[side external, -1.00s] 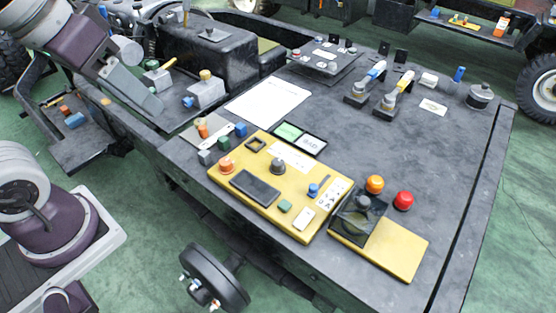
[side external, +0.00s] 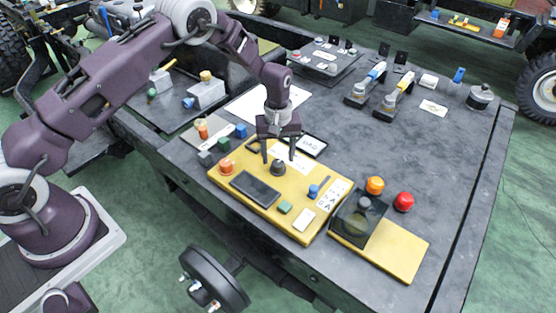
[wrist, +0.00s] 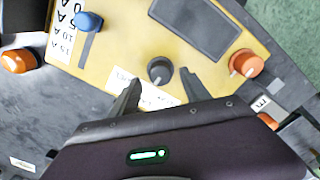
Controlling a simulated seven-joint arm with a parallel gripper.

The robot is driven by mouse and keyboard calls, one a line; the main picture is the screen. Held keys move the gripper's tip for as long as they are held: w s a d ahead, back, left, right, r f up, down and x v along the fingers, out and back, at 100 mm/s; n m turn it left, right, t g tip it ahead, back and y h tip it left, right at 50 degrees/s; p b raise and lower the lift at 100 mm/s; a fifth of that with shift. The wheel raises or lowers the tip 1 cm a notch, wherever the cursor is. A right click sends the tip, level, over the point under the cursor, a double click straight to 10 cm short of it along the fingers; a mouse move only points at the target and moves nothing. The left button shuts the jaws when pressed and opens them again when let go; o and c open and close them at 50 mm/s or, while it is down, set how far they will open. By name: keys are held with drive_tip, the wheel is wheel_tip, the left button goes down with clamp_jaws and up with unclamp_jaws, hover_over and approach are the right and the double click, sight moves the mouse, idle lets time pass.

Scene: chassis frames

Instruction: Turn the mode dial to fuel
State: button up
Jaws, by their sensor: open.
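A dark grey round dial (side external: 278,168) stands on the yellow panel (side external: 250,196), with white labels beside it. I take it for the mode dial; the lettering is too small to read. In the wrist view the dial (wrist: 160,68) shows a small light mark on its lower side. My gripper (side external: 279,158) points down above the dial, its fingers parted. In the wrist view my gripper (wrist: 160,80) has one fingertip to each side of the dial, with nothing held. I cannot tell the exact height of the fingertips above the panel.
An orange knob (side external: 226,167), a dark screen (side external: 255,188), a blue lever (side external: 314,190) and a green button (side external: 285,207) share the panel. A smoky clear box (side external: 358,216), an orange button (side external: 375,184) and a red button (side external: 403,200) stand at right. The tabletop behind is partly clear.

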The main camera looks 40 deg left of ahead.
sight(278, 166)
drive_tip(key=shift+f, duration=1.3)
clamp_jaws()
drive_tip(key=shift+m, duration=0.3)
drive_tip(key=m, duration=0.3)
drive_tip(key=shift+m, duration=2.6)
unclamp_jaws()
